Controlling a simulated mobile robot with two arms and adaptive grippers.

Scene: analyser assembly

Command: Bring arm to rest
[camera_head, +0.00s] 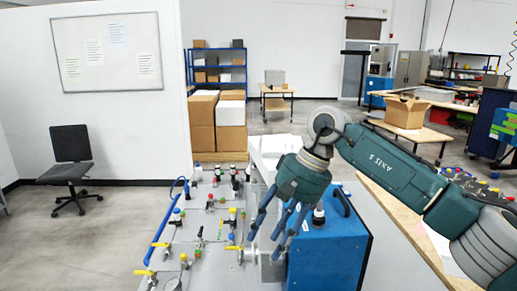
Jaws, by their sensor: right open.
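My right arm comes in from the right edge and bends down at the centre. Its right gripper (272,226) points downward with its blue fingers spread apart and nothing between them. It hangs in front of a blue box-shaped unit (335,252) with a black handle on top, beside the grey panel (205,258) with valves. The fingers overlap the unit's left edge in the picture; I cannot tell whether they touch it. My left gripper is not in view.
Yellow-handled valves (235,225) and a blue hose (165,228) stand on the panel. A wooden worktop (398,232) lies at right under my arm. Cardboard boxes (202,122) are stacked behind. A black chair (70,165) stands at left on open floor.

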